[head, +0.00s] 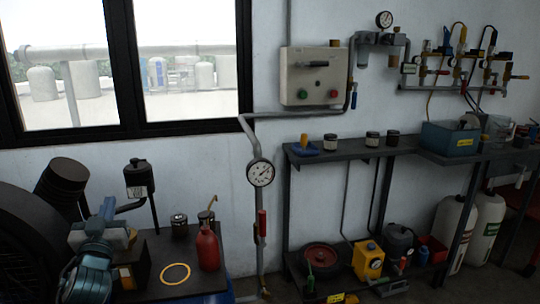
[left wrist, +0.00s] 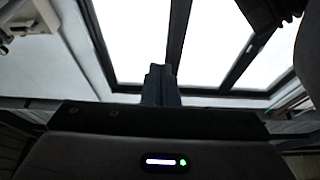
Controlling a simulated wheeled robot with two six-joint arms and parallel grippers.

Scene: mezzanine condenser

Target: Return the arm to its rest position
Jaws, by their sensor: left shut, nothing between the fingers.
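My left arm comes in at the lower left of the head view. Its gripper (head: 108,208) points up, with its fingers together and nothing between them. It is in front of the dark bench top (head: 205,278), near that bench's left end. In the left wrist view the gripper fingers (left wrist: 160,72) are closed side by side against the bright window. My right gripper is in neither view.
On the bench are a red oil can (head: 208,248), a yellow ring (head: 175,274) and a dark jar (head: 179,226). A large black machine (head: 22,245) stands at left. A pressure gauge (head: 260,172) on a pipe and a shelf unit (head: 345,151) are further right.

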